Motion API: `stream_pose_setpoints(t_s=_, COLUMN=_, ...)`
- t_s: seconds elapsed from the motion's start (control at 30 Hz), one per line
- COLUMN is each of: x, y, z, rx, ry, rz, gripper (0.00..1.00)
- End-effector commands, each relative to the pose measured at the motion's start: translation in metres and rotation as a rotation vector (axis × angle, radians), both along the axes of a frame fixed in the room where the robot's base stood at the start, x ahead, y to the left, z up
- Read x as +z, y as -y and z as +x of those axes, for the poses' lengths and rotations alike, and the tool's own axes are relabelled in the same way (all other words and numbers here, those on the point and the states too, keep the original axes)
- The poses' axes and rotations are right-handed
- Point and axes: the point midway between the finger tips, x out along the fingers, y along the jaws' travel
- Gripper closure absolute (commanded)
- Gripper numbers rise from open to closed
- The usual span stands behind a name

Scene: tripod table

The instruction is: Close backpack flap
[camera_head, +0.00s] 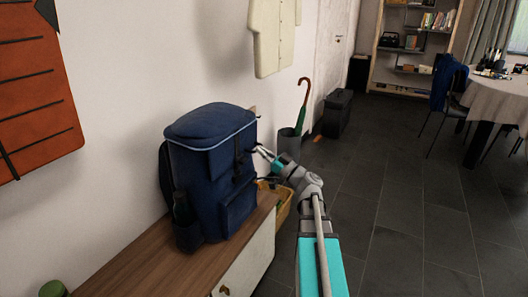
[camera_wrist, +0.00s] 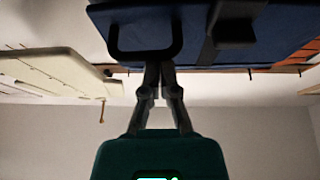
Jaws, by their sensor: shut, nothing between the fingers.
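The dark blue backpack (camera_head: 205,185) stands upright on the wooden top of a low cabinet, against the wall. Its flap (camera_head: 208,119), edged with light blue piping, lies over the top; I cannot tell whether it is fully down. My gripper (camera_head: 259,149) is at the backpack's right side, close to the flap's front edge. In the wrist view my gripper (camera_wrist: 160,66) has its fingers together and empty, just by a black loop (camera_wrist: 146,34) on the blue backpack (camera_wrist: 275,30). A black strap (camera_wrist: 228,32) hangs beside the loop. Contact is unclear.
The wooden cabinet top (camera_head: 150,262) is mostly clear in front of the backpack. A yellowish basket (camera_head: 283,208) and a grey umbrella stand (camera_head: 288,143) are behind my arm. An orange garment (camera_head: 40,95) and a cream shirt (camera_head: 274,38) hang on the wall. The floor to the right is open.

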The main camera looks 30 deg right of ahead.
Motion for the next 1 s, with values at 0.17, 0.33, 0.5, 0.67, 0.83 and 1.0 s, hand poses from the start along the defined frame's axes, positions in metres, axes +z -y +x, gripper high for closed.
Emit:
stream_pose_setpoints(t_s=0.17, x=-0.004, y=-0.003, z=0.000, rx=0.003, ry=-0.011, rz=-0.015, gripper=1.00)
stream_pose_setpoints(t_s=0.33, x=0.001, y=-0.003, z=-0.002, rx=0.005, ry=-0.009, rz=-0.014, gripper=1.00)
stream_pose_setpoints(t_s=0.5, x=0.011, y=0.000, z=-0.006, rx=0.004, ry=-0.007, rz=-0.012, gripper=1.00)
stream_pose_setpoints(t_s=0.67, x=0.022, y=0.004, z=-0.010, rx=0.002, ry=-0.002, rz=-0.006, gripper=1.00)
stream_pose_setpoints(t_s=0.83, x=0.032, y=0.008, z=-0.013, rx=0.001, ry=0.001, rz=-0.002, gripper=1.00)
stream_pose_setpoints(t_s=1.0, x=0.029, y=0.011, z=-0.018, rx=0.001, ry=0.003, rz=-0.001, gripper=1.00)
